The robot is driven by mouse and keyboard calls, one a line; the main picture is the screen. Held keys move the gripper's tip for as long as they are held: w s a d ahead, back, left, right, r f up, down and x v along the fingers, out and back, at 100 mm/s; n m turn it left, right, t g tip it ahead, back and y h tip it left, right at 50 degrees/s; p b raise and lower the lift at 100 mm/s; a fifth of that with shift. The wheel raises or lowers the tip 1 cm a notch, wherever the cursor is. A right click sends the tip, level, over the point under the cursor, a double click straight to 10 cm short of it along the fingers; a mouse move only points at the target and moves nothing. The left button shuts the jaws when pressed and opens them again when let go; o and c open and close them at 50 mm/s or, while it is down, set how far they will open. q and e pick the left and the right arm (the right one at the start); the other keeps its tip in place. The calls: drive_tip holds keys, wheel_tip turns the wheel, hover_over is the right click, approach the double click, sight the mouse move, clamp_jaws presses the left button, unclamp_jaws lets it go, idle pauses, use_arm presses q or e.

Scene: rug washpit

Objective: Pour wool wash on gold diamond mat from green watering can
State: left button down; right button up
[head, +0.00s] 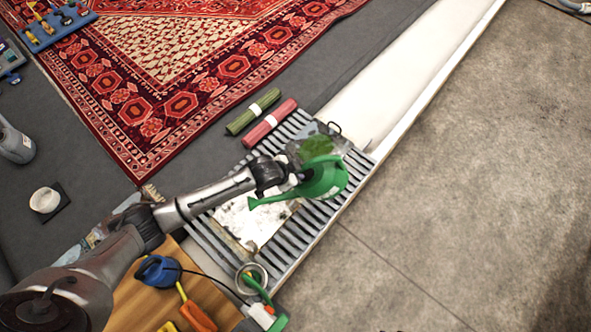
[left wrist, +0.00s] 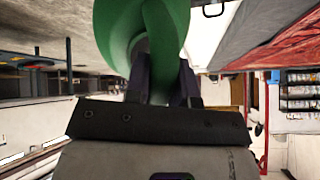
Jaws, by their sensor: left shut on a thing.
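The green watering can (head: 328,178) is held above the slatted rack in the head view, its spout pointing left and slightly down. My left gripper (head: 297,179) is shut on the can, and the exact grip spot is partly hidden. In the left wrist view the green can (left wrist: 112,28) fills the top middle, between the dark fingers (left wrist: 162,92). No liquid is seen leaving the spout. I cannot make out a gold diamond mat for sure; a pale, stained flat piece (head: 262,218) lies on the rack below the spout. My right gripper is not in view.
The slatted rack (head: 318,212) borders a pale ledge (head: 400,75). A green roll (head: 253,111) and a red roll (head: 269,124) lie beside it. A large red patterned rug (head: 160,105) lies upper left. A wooden board (head: 140,305) with tools is lower left. Concrete floor at right is clear.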

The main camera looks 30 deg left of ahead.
use_arm(q)
drive_tip(key=shift+w+d+r+g+y+p, duration=0.15)
drive_tip(key=shift+r+g+y+p, duration=0.4)
drive_tip(key=shift+p, duration=1.05)
drive_tip(key=g+y+p, duration=0.1)
drive_tip(key=p, duration=0.3)
drive_tip(key=shift+r+g+y, duration=0.25)
drive_tip(key=shift+r, duration=0.1)
drive_tip(key=shift+r+m+g+y+p, duration=0.15)
drive_tip(key=shift+m+g+y+p, duration=0.15)
drive_tip(key=shift+g+y+p, duration=0.65)
drive_tip(key=shift+g+p, duration=0.25)
drive_tip(key=shift+p, duration=0.45)
drive_tip(key=shift+y, duration=0.25)
